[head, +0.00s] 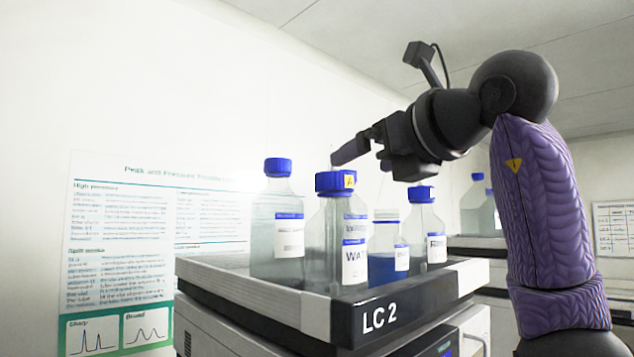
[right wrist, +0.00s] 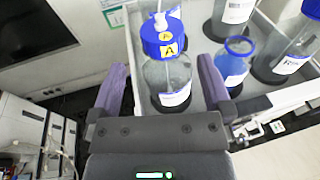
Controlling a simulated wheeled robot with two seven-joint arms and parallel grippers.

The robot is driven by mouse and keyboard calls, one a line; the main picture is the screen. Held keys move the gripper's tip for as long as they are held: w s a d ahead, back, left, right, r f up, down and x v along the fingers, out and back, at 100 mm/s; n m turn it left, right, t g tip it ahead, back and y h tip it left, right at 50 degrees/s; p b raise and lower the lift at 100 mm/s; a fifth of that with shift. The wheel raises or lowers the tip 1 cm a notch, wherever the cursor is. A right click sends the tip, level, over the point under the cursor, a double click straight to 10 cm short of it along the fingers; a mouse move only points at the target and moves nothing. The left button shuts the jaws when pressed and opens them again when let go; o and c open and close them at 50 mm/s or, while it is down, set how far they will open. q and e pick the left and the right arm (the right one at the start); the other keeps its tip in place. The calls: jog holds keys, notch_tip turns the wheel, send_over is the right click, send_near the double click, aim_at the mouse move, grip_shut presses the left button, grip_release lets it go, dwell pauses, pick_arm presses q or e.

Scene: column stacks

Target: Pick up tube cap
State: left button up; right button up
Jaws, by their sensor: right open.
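The tube cap (head: 335,182) is blue with a yellow "A" tag and sits on a clear bottle (head: 327,240) at the front of the tray. In the right wrist view the tube cap (right wrist: 163,38) has a white tube rising from its top, and its bottle (right wrist: 168,78) shows below. My right gripper (head: 352,150) is above the bottles in the head view. In the right wrist view my right gripper (right wrist: 162,64) is open, its purple fingers on either side of the bottle's line, with nothing held. My left gripper is not in view.
A tray (head: 300,311) marked LC 2 on an instrument carries several bottles. A taller blue-capped bottle (head: 277,220) stands left. A bottle of blue liquid (head: 385,262) without a closed cap and another capped bottle (head: 425,235) stand right. A poster (head: 120,225) is behind.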

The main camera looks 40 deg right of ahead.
aim_at(346, 173)
jog(key=shift+p+x, duration=0.45)
jog(key=shift+x, duration=0.5)
jog(key=p+x, duration=0.2)
jog(key=x, duration=0.3)
jog(key=shift+w+d, duration=0.2)
jog(key=shift+w, duration=0.05)
jog(key=shift+w+f, duration=0.1)
jog(key=shift+w, duration=0.25)
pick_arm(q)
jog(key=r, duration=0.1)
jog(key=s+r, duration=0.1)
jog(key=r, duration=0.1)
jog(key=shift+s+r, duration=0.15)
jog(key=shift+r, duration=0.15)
pick_arm(e)
jog(key=shift+f, duration=0.1)
jog(key=c, duration=1)
notch_tip(346, 173, up, 9)
jog(key=shift+a+f+p, duration=0.1)
jog(key=shift+p, duration=1.15)
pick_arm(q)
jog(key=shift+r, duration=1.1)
pick_arm(e)
jog(key=shift+r, duration=0.65)
